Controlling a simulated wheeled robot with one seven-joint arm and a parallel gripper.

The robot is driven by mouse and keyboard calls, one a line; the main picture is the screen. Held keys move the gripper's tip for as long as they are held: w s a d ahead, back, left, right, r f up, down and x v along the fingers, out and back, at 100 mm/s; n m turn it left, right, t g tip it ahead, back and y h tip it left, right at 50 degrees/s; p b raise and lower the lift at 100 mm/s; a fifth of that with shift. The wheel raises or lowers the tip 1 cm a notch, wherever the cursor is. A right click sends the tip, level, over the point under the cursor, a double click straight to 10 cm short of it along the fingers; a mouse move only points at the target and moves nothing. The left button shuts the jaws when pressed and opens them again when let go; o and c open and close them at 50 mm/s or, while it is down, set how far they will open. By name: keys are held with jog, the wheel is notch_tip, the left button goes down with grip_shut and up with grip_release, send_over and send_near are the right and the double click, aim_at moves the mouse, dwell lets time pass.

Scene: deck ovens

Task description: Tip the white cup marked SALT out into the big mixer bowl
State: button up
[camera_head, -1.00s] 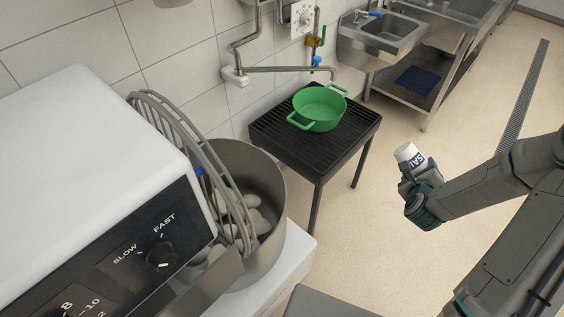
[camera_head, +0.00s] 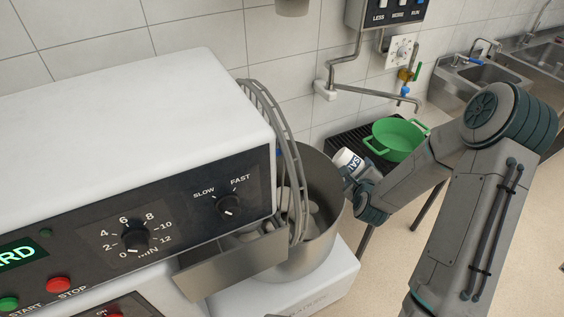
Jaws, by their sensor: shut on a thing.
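The white cup marked SALT (camera_head: 347,160) is held in my gripper (camera_head: 353,178), which is shut on it. The cup is slightly tilted, with part of its dark lettering showing. It appears beside the right rim of the big mixer bowl (camera_head: 325,218) in the picture; how far apart they are in depth I cannot tell. The bowl is steel and stands at the mixer's right side, with pale lumps inside. A wire guard (camera_head: 283,130) stands upright over the bowl's left part. The cup's contents are hidden.
The white mixer (camera_head: 130,120) with its dials fills the left. A steel chute (camera_head: 235,265) juts out before the bowl. A green pot (camera_head: 397,138) sits on a black slatted stand (camera_head: 345,140) behind the cup. A swing-arm tap (camera_head: 375,94) reaches out above the stand.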

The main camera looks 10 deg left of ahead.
jog(key=w+a+r+n+g+y+p, duration=0.2)
jog(key=w+a+r+n+g+y, duration=0.25)
jog(key=w+a+n+y, duration=0.6)
jog(key=s+a+f+n+g+y+p, duration=0.2)
jog(key=a+f+n+g+y, duration=0.1)
jog(key=a+f+n+g, duration=0.55)
jog(key=s+r+n+t+h+b, duration=0.1)
jog(key=s+r+n+t+b, duration=0.4)
jog(key=n+t+b, duration=0.7)
jog(key=r+n+b, duration=0.1)
jog(key=n+b, duration=0.1)
jog(key=b, duration=1)
jog(key=shift+s+d+r+n+h, duration=0.15)
jog(key=shift+d+n+h, duration=0.05)
jog(key=shift+n+h, duration=0.2)
dwell(1.0)
